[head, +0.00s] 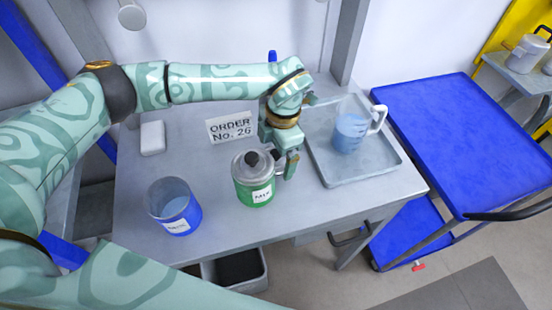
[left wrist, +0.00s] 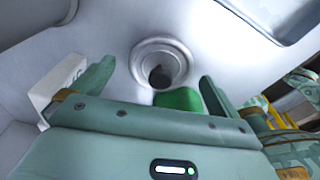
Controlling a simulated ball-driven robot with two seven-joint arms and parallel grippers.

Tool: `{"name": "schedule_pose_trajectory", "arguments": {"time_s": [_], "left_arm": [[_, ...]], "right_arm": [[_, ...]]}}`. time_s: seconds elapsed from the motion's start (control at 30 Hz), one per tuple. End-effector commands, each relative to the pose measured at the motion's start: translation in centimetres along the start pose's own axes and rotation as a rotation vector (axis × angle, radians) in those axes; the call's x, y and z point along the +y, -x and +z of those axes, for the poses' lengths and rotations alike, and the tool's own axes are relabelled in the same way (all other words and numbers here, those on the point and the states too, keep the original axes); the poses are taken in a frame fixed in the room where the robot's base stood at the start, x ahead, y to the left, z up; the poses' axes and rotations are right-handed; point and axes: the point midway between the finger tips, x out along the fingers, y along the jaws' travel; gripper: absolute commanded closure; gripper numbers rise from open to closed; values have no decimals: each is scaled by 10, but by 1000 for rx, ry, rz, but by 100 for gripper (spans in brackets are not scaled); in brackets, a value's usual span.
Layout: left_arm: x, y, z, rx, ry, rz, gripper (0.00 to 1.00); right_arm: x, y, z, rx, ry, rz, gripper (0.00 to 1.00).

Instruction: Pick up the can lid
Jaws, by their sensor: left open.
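The can lid (head: 245,164) is round and grey with a dark knob (head: 252,159) on top. It sits on a green can (head: 255,192) labelled MIX, which stands upright on the grey table. In the left wrist view the lid (left wrist: 152,51) and its dark knob (left wrist: 160,76) show ahead of the fingers, with part of the green can (left wrist: 180,98). My left gripper (head: 279,160) is open and empty, pointing down close by the lid's right side. In its wrist view the gripper (left wrist: 155,84) has its fingers spread wide. Contact with the lid cannot be told.
Behind are an order sign (head: 231,127) and a white box (head: 152,138). A grey tray (head: 375,173) with a jug (head: 350,132) of blue liquid is at the right, beside a blue cart (head: 450,130).

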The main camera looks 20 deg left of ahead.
Motion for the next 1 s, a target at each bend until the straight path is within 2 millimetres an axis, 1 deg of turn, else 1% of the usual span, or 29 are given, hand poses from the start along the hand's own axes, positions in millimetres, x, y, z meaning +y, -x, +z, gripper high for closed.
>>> {"name": "schedule_pose_trajectory", "arguments": {"time_s": [0.07,0.27,0.3,0.37,0.4,0.43,0.47,0.8,0.93,1.0], "left_arm": [[0,-6,0,-1,0,-1,1],[0,-6,0,-1,0,1,1],[0,-6,0,-1,0,1,6],[0,-6,0,-1,0,1,23],[0,-6,0,-1,0,1,34],[0,-6,0,-1,0,1,42],[0,-6,0,-1,0,1,48],[0,-3,0,-2,0,1,49],[0,7,-1,-3,0,2,49],[0,17,-2,-3,0,3,49]], "right_arm": [[1,-1,0,-1,1,1,55],[4,-1,1,-1,3,5,55],[5,-1,1,-1,3,6,55],[5,-1,2,-2,4,6,55],[6,-1,2,-2,4,7,55],[6,-1,2,-2,4,7,55],[6,-1,2,-2,4,8,55],[7,0,2,-2,4,9,55],[7,2,1,0,3,9,55],[8,4,0,1,3,10,55]]}}
